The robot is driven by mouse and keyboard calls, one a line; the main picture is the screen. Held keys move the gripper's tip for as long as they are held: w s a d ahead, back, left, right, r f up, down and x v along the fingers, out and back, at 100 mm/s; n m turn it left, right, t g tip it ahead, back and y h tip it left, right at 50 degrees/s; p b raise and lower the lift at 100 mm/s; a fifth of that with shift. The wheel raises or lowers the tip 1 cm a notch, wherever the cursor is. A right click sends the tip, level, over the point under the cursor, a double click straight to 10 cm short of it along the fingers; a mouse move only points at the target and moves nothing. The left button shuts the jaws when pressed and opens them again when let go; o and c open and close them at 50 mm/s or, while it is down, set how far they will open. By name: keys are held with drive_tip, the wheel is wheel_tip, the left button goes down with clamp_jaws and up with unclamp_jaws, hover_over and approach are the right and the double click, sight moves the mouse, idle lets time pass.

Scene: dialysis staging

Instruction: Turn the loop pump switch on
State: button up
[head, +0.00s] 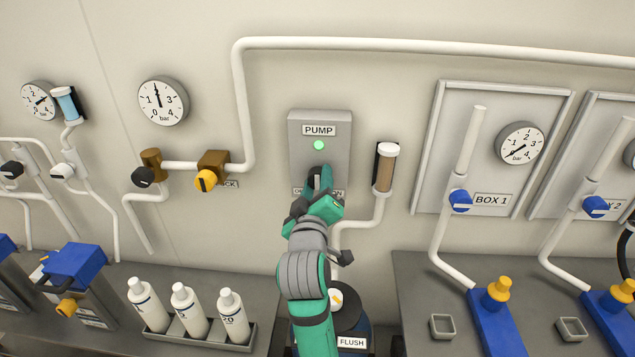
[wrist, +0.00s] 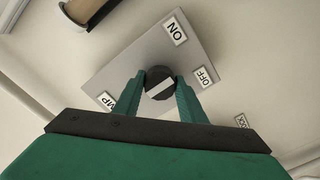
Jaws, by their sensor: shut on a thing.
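The pump switch box (head: 300,150) is a grey box on the wall labelled PUMP, with a bright green lamp (head: 319,145) in its upper middle. Its round black knob (head: 318,172) is below the lamp, partly hidden by my gripper. My gripper (head: 321,180) is at the box, its fingers shut around the knob. In the wrist view the two green fingertips (wrist: 160,86) touch opposite sides of the knob (wrist: 158,72). The knob's white bar slants up to the right, roughly between the ON label (wrist: 175,31) and the OFF label (wrist: 204,76).
An orange valve (head: 206,181) and black-handled valve (head: 143,177) are on the left. Several white bottles (head: 184,308) stand on the counter below. The BOX 1 panel (head: 490,200) is farther right.

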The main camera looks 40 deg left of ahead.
idle(0.3)
drive_tip(key=o, duration=1.1)
drive_tip(key=shift+c, duration=0.2)
drive_tip(key=shift+s+d, duration=0.1)
